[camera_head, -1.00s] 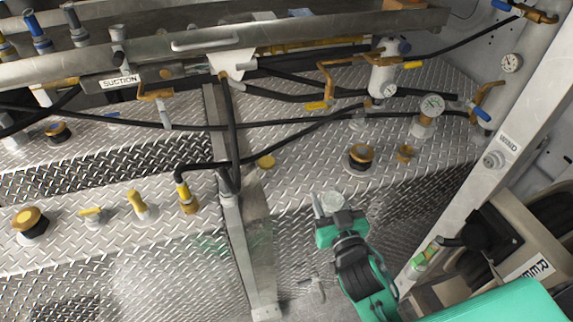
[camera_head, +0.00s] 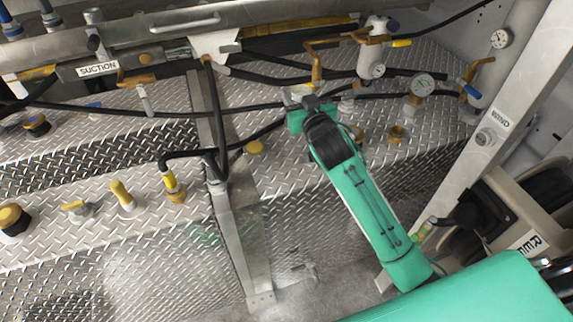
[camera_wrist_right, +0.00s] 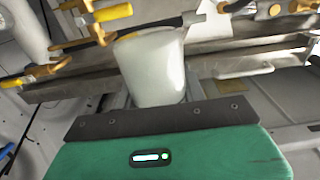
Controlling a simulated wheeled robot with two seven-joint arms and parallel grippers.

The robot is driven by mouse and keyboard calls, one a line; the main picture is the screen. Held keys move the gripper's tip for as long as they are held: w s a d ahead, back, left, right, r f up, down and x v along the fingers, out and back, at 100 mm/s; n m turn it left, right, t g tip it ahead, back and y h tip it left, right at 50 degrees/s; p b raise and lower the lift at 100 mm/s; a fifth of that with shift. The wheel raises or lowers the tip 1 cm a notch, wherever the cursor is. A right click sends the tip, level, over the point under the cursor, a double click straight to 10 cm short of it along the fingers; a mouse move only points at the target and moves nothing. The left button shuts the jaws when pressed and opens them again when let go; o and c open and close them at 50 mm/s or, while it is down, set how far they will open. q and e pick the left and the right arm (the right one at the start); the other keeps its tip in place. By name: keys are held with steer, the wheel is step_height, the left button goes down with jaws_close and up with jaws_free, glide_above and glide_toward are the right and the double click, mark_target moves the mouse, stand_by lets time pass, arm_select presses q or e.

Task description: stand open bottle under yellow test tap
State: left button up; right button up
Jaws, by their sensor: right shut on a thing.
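My right gripper (camera_head: 299,101) is shut on a pale, translucent bottle, near the brass taps at the back. The bottle (camera_wrist_right: 152,68) shows upright or nearly so beyond the gripper's dark edge in the right wrist view; its lower end is hidden. A brass tap (camera_head: 317,62) stands just behind and right of the gripper in the head view. In the wrist view a tap with a yellow handle (camera_wrist_right: 113,13) is close to the bottle's top left. I cannot tell whether the bottle is under its outlet. My left gripper is not in view.
A black hose (camera_head: 270,128) runs near the gripper. A steel post (camera_head: 232,235) stands left of the arm. The tread-plate deck (camera_head: 300,190) has bare areas.

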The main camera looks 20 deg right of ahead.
step_height(320, 180, down, 20)
steer(key=shift+r, duration=0.1)
stand_by(0.4)
steer(key=shift+f, duration=0.2)
steer(key=o, duration=0.9)
steer(key=shift+o, duration=0.2)
